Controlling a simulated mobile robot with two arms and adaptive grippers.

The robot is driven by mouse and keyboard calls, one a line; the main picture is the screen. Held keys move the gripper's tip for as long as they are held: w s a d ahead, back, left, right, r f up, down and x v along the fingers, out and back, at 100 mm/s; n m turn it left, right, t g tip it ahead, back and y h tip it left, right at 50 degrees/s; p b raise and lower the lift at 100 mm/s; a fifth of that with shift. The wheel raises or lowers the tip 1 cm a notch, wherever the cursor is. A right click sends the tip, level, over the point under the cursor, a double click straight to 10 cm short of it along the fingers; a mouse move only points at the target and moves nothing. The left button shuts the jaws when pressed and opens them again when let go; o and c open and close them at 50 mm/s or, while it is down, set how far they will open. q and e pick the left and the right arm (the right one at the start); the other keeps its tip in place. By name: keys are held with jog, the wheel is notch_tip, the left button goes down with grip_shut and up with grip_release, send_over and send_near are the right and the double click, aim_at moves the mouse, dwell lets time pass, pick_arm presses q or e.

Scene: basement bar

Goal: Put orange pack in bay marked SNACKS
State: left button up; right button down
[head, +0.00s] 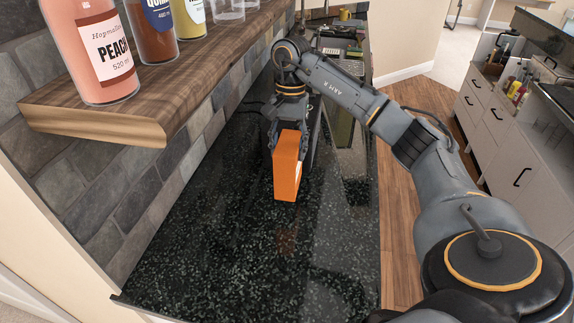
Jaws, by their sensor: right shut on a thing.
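The orange pack (286,169) is a tall thin box with an orange face and a pale side. My right gripper (287,130) is shut on its top and holds it over the dark speckled counter (230,240). I cannot tell whether the pack's bottom touches the counter; a faint orange reflection shows below it. My left gripper is not in view. No bay marked SNACKS can be made out in this view.
A wooden shelf (150,110) with a pink PEACH bottle (95,50), other bottles and clear glasses juts out at the upper left. A stone-tiled wall (165,180) borders the counter. Metal equipment (350,150) stands behind the pack. The front of the counter is clear.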

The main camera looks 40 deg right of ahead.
jog(key=shift+s+f, duration=0.1)
jog(key=shift+f, duration=0.75)
notch_tip(320, 180, down, 4)
jog(key=shift+d+f+p, duration=0.1)
jog(key=shift+d+p, duration=0.05)
jog(key=shift+p, duration=0.7)
jog(key=shift+w, duration=0.2)
jog(key=shift+f, duration=0.25)
jog(key=c, duration=0.7)
grip_release()
jog(key=shift+r, duration=0.1)
jog(key=shift+c, duration=0.2)
jog(key=shift+o, duration=0.9)
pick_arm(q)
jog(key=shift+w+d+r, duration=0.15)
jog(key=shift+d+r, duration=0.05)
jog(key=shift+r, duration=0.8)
